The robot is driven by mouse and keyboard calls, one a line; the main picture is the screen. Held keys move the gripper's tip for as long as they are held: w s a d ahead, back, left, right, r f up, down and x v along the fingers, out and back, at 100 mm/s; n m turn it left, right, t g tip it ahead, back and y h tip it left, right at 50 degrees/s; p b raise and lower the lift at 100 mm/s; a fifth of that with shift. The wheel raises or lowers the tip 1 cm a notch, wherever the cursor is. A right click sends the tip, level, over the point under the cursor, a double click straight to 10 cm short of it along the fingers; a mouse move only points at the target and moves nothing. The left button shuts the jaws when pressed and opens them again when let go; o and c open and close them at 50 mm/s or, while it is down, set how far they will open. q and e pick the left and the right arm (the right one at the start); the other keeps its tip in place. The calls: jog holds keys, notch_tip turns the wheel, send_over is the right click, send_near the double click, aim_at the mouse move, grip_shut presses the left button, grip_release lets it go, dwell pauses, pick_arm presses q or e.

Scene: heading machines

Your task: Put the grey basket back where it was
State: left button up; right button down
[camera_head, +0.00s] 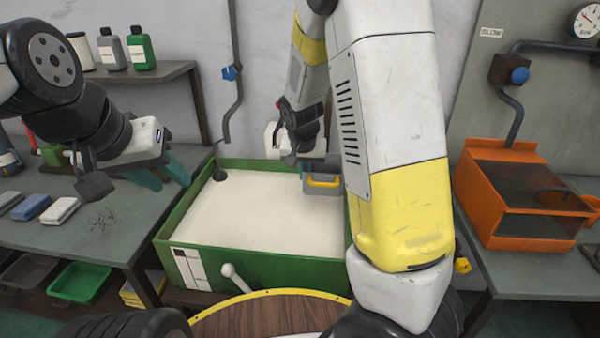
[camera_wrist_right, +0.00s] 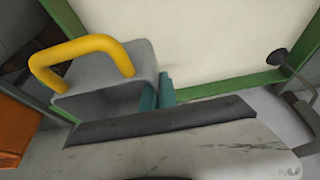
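The grey basket (camera_head: 322,187) with a yellow handle is at the right side of the green-walled bin (camera_head: 200,210), partly hidden behind my arm. In the right wrist view the basket (camera_wrist_right: 105,92) is at the left, its yellow handle at the upper left. My right gripper (camera_wrist_right: 157,92) has its teal fingers close together, one on each side of the basket's near wall, and looks shut on it. I cannot tell whether the basket touches the surface below. My left gripper (camera_head: 162,175) is open and empty over the left bench, its teal fingers apart.
The bin holds a pale, level surface, mostly clear, with a dark cup-shaped piece (camera_head: 220,174) at its left. An orange box (camera_head: 510,195) stands on the right bench. Several blocks (camera_head: 32,207) lie on the left bench. A round wooden top (camera_head: 270,318) is in front.

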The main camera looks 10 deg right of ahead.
jog(key=w+d, duration=0.3)
jog(key=w, duration=0.7)
jog(key=f, duration=1.1)
jog(key=shift+w+f, duration=0.15)
jog(key=shift+w, duration=0.1)
jog(key=shift+w+f, duration=0.1)
jog(key=shift+f, duration=0.1)
jog(key=c, duration=1.7)
grip_release()
